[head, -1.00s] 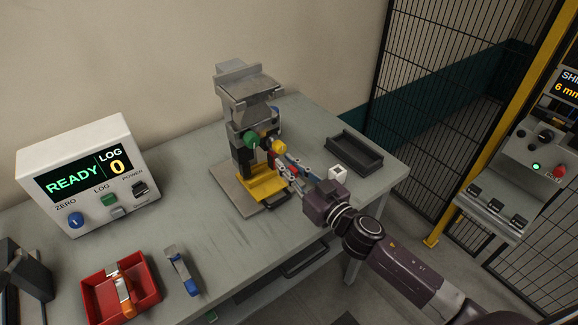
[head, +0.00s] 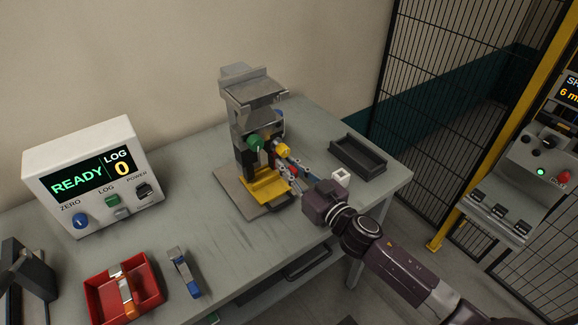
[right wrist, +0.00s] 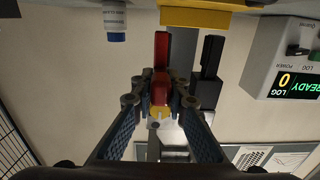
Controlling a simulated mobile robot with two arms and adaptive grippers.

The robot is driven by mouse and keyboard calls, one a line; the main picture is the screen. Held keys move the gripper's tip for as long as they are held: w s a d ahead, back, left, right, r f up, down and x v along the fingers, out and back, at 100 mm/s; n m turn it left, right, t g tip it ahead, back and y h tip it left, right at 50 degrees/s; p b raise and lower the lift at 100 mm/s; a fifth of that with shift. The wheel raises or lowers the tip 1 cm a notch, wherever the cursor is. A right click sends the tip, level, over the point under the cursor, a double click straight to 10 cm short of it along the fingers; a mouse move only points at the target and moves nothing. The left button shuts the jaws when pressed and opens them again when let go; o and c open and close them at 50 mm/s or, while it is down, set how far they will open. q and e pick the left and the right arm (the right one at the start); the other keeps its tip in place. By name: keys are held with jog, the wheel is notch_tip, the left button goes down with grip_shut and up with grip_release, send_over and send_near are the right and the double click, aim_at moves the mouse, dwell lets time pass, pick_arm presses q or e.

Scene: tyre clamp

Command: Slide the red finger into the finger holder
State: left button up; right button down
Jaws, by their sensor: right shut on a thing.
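My right gripper (head: 290,173) is shut on the red finger and reaches into the test rig (head: 255,95) from the right. In the right wrist view the red finger (right wrist: 161,52) lies between the two fingertips (right wrist: 160,98) and points up the picture toward a yellow block. A dark finger-like part (right wrist: 210,72) stands beside it, a little apart. In the head view only a small bit of red shows between the rig's parts. I cannot tell which part is the finger holder, nor whether the red finger touches it. My left gripper is not in view.
The rig has a yellow block (head: 266,186) at its foot and green (head: 254,142) and yellow knobs (head: 284,149). A red bin (head: 105,302) and a READY display box (head: 92,172) are left.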

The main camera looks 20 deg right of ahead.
jog(key=shift+w+a, duration=0.15)
jog(key=shift+w, duration=0.15)
jog(key=shift+r, duration=0.1)
dwell(0.3)
jog(key=c, duration=1.8)
grip_release()
jog(key=shift+s+d, duration=0.2)
jog(key=shift+s, duration=0.35)
jog(key=v, duration=1.1)
